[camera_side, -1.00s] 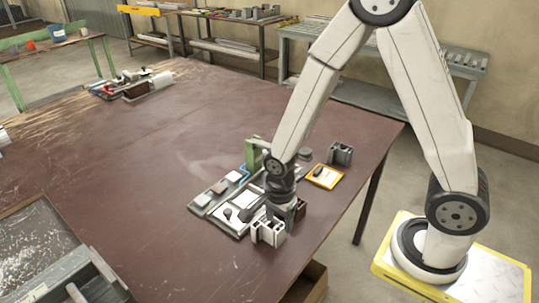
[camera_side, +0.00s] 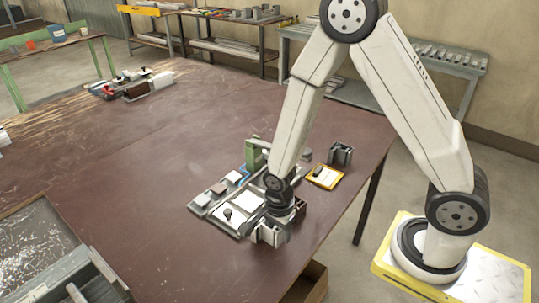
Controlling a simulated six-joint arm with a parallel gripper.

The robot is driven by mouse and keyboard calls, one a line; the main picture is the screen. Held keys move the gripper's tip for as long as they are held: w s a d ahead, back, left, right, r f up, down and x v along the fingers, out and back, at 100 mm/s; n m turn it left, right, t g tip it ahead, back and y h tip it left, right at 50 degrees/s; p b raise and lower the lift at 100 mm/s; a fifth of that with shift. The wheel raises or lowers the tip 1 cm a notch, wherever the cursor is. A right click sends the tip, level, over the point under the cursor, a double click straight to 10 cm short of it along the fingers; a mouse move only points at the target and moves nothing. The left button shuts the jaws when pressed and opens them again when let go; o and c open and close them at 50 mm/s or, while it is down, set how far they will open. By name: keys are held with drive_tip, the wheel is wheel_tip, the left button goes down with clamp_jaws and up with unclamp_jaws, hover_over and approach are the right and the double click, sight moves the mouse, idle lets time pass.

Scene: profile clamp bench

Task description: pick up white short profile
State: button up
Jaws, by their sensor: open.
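The white short profile (camera_side: 268,237) stands upright near the front right edge of the brown table, at the front corner of the clamp fixture. My gripper (camera_side: 275,222) is low, directly over and against the white profile in this view, and hides its upper part. The jaws are open. The fingertips are small and mostly blend with the profile, so I cannot tell whether they touch it or stand on both sides of it.
The clamp fixture plate (camera_side: 203,203) with grey blocks and a green upright (camera_side: 253,153) lies left of and behind the gripper. A dark brown block (camera_side: 300,207) stands close on the right.

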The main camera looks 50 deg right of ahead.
clamp_jaws()
drive_tip(key=shift+r, duration=0.2)
drive_tip(key=shift+r, duration=4.85)
drive_tip(key=shift+w, duration=0.1)
drive_tip(key=w+d, duration=0.6)
drive_tip(key=w, duration=0.6)
drive_tip(key=shift+d+f+n, duration=0.2)
drive_tip(key=shift+f+n, duration=0.1)
drive_tip(key=shift+f, duration=0.05)
